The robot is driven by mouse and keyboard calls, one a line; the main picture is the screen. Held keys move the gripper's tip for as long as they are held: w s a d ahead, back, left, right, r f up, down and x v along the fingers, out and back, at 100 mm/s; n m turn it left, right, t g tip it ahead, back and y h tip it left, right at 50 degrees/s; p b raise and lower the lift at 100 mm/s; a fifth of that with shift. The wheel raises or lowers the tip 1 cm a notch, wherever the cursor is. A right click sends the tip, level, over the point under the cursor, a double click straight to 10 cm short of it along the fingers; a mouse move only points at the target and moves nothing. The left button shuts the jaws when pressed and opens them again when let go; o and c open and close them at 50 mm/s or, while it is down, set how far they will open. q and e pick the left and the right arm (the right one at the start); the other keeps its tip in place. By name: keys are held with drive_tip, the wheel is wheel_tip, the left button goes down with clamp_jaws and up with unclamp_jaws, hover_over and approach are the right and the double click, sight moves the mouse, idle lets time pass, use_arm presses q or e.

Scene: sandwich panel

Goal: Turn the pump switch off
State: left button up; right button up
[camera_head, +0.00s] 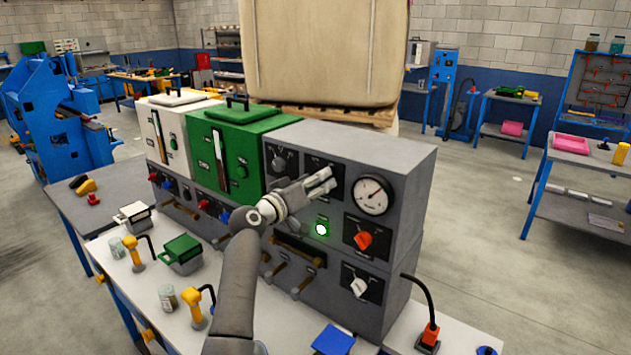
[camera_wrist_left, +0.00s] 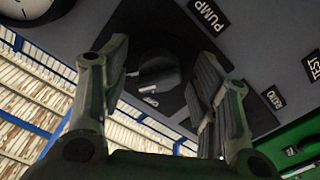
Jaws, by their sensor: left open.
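The pump switch (camera_wrist_left: 158,74) is a dark knob on a black square plate, in the left wrist view. The PUMP label (camera_wrist_left: 208,14) is beside it, and a small OFF mark shows on the plate. My left gripper (camera_head: 328,180) is open, its fingers pointing at the plate (camera_head: 314,161) on the upper panel, left of the round gauge (camera_head: 372,194). In the wrist view the left gripper (camera_wrist_left: 160,68) has one finger to each side of the knob. I cannot tell whether they touch it. In the head view the fingers hide the knob. My right gripper is not in view.
A lit green lamp (camera_head: 321,229) is below the gripper. An orange knob (camera_head: 363,239) and a white-grey knob (camera_head: 358,286) are on the panel's right side. A green box (camera_head: 235,150) stands to the left. The bench holds yellow-handled tools (camera_head: 194,305) and a plugged cable (camera_head: 429,335).

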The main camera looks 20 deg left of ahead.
use_arm(q)
drive_tip(key=c, duration=1)
drive_tip(key=shift+c, duration=0.2)
drive_tip(key=n+p, duration=0.2)
drive_tip(key=n, duration=0.3)
drive_tip(key=shift+r+n, duration=0.1)
drive_tip(key=shift+n, duration=0.3)
drive_tip(key=n+p, duration=0.1)
drive_tip(key=n, duration=0.2)
drive_tip(key=shift+p, duration=0.3)
drive_tip(key=shift+n+p, duration=0.65)
drive_tip(key=shift+n, duration=0.95)
